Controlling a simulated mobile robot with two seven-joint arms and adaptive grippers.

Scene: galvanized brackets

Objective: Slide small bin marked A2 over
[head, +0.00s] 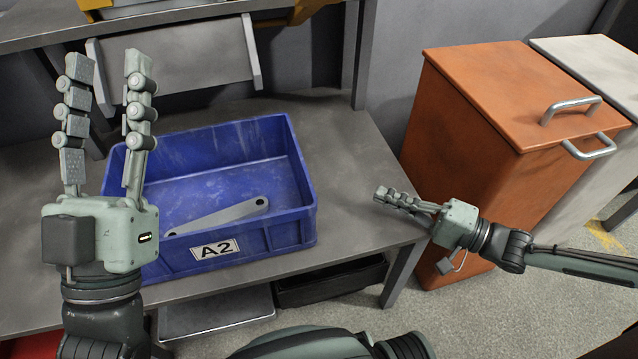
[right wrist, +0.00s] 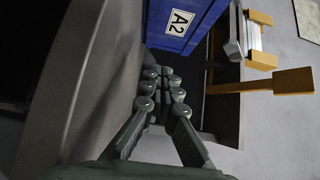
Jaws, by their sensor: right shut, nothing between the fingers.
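The blue bin (head: 290,215) marked A2 stands on the grey bench, its label (head: 214,249) on the front wall. A flat grey bracket (head: 218,216) lies inside it. In the right wrist view the bin (right wrist: 190,28) shows at the top, ahead of the fingers. My left gripper (head: 105,68) is open and empty, its fingers pointing up in front of the bin's left part and hiding some of it. My right gripper (head: 380,193) is shut and empty, to the right of the bin and apart from it, near the bench's right edge. Its closed fingers (right wrist: 166,72) show in the right wrist view.
The grey bench (head: 345,150) has free room right of the bin. An orange cabinet (head: 480,150) with a metal handle stands right of the bench, beside a white one (head: 590,70). A grey tilted panel (head: 175,65) is behind the bin. A dark container (head: 330,284) sits below the bench.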

